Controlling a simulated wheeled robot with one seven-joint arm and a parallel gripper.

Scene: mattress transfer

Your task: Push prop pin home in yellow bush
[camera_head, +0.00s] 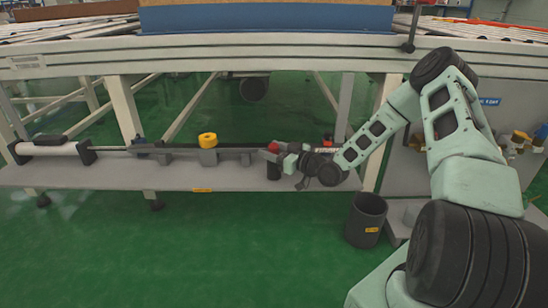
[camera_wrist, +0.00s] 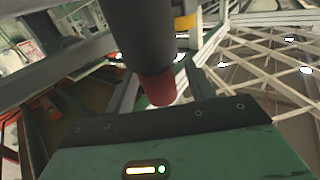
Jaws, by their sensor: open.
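The yellow bush (camera_head: 207,140) sits on a grey block partway along the shelf, left of my gripper. A red knob (camera_head: 274,147), which looks like the head of the prop pin, shows at my gripper (camera_head: 282,153). In the wrist view the red end (camera_wrist: 160,88) tips a dark cylinder (camera_wrist: 150,35) close in front of my gripper's body. The pin's shaft is not clearly visible.
The grey shelf (camera_head: 110,178) runs under the conveyor frame (camera_head: 225,52). A long rod with a grey cylinder (camera_head: 38,148) lies along its left part. A dark bin (camera_head: 366,220) stands on the floor, right of the shelf. The green floor in front is clear.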

